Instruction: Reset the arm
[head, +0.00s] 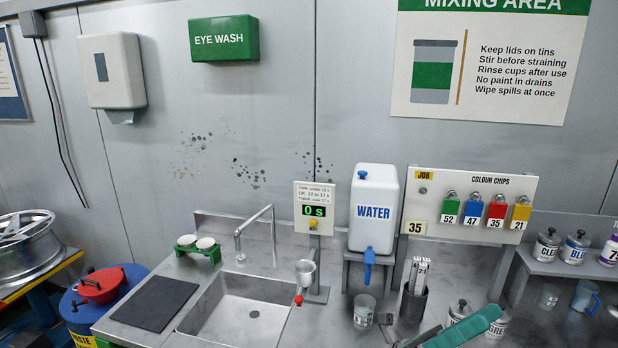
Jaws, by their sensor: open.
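My gripper does not show for certain in the head view. A long teal piece (465,328) lies slanting at the bottom right, in front of the tins, with a dark part at its lower left cut off by the frame edge. I cannot tell what it is.
A steel sink (236,308) with a tap stands left of a white water container (373,210). A chip board (472,204) stands behind.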

